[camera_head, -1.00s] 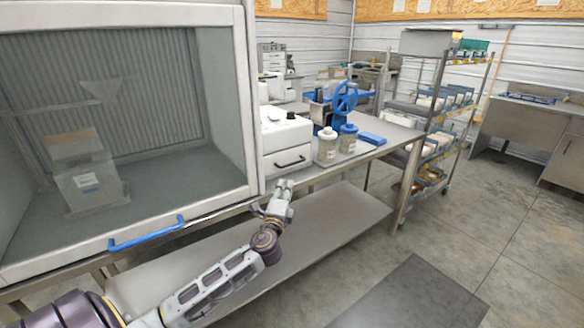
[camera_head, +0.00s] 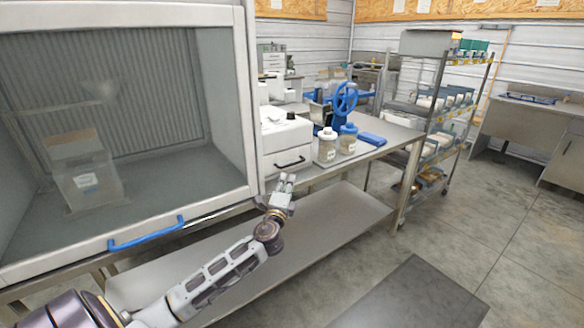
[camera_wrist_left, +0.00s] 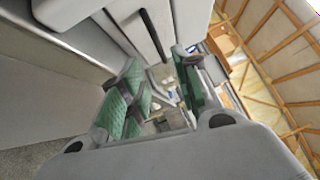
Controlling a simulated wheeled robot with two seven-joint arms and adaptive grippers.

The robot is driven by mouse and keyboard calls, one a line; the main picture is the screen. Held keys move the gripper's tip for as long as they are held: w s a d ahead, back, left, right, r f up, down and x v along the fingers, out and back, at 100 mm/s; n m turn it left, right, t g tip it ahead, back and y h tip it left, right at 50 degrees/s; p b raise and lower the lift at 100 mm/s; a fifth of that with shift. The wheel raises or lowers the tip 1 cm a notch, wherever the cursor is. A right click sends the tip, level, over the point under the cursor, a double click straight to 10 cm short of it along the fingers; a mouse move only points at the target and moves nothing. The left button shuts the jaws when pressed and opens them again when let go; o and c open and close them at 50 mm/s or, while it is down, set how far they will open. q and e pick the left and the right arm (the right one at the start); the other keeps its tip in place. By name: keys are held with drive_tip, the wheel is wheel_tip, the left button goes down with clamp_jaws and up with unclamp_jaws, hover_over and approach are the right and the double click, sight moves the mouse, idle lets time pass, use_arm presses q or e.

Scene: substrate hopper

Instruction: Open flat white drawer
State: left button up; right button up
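The flat white drawer (camera_head: 279,165) is the lower front of a white boxy device on the steel bench, in the middle of the head view. Its front sits flush, so it looks closed. It has a dark bar handle (camera_head: 291,162), which also shows in the left wrist view (camera_wrist_left: 154,36). My left gripper (camera_head: 287,180) is just below and in front of the drawer. In the left wrist view its green-padded fingers (camera_wrist_left: 160,88) are apart with nothing between them. The handle lies beyond the fingertips, apart from them. My right gripper is in neither view.
A glass-fronted cabinet with a blue handle (camera_head: 146,233) stands left of the drawer. Two lidded jars (camera_head: 327,150) stand on the bench just right of it, near a blue handwheel (camera_head: 345,99). A lower shelf (camera_head: 335,222) runs beneath. Floor at right is mostly clear.

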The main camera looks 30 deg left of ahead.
sight(292, 168)
use_arm(q)
drive_tip(key=shift+x, duration=5)
drive_tip(key=shift+w+a, duration=0.2)
drive_tip(key=shift+w, duration=0.25)
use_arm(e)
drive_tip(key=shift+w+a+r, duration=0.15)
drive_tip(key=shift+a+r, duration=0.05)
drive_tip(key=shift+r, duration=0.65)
use_arm(q)
clamp_jaws()
